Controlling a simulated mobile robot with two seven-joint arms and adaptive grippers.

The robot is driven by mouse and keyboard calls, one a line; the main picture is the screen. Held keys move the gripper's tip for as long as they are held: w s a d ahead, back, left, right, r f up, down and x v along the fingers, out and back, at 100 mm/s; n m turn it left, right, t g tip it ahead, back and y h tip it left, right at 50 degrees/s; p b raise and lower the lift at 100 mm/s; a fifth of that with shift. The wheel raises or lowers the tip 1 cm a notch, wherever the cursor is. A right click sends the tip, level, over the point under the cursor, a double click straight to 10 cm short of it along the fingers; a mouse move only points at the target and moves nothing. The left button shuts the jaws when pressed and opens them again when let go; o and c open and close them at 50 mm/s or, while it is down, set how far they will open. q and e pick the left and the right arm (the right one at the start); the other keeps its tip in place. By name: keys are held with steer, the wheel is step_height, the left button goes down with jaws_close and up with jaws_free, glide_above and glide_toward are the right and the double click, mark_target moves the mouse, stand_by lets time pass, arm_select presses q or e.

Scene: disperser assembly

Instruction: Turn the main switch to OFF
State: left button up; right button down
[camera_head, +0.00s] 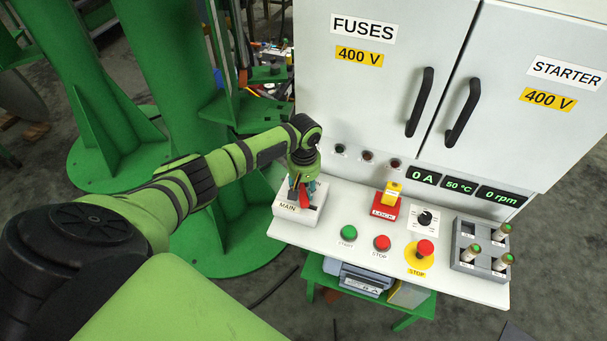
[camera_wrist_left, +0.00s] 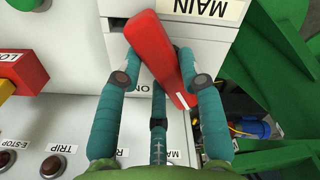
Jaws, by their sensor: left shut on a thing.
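The main switch box (camera_head: 287,208), white with a MAIN label, sits at the left end of the white control panel. Its red handle (camera_head: 304,199) shows beside my left gripper (camera_head: 302,186), which comes down on it from above. In the left wrist view, the long red handle (camera_wrist_left: 160,55) lies slanted between the fingers of my left gripper (camera_wrist_left: 160,80), which are shut on it. My right gripper is not in view.
Right of the switch box are a red LOCK block with a yellow top (camera_head: 388,200), a rotary knob (camera_head: 425,218), green START (camera_head: 348,233) and red STOP (camera_head: 382,243) buttons, an emergency stop (camera_head: 425,248) and a grey fuse tray (camera_head: 458,244). A cabinet (camera_head: 400,60) rises behind.

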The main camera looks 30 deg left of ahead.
arm_select(q)
steer(key=n+p, duration=0.2)
steer(key=shift+r+n+p, duration=0.2)
steer(key=shift+n+p, duration=0.15)
steer(key=shift+n, duration=0.05)
steer(key=n+p, duration=0.2)
steer(key=shift+n, duration=0.4)
steer(key=n+p, duration=0.1)
steer(key=n, duration=0.2)
steer(key=shift+w+a+f+p, duration=0.15)
steer(key=shift+p, duration=0.2)
steer(key=shift+a+n+p, duration=0.1)
steer(key=shift+n+p, duration=0.3)
steer(key=shift+n, duration=0.9)
steer(key=shift+a+n, duration=0.1)
steer(key=shift+n, duration=0.2)
steer(key=o, duration=1.2)
steer(key=shift+c, duration=0.2)
steer(key=shift+w, duration=0.15)
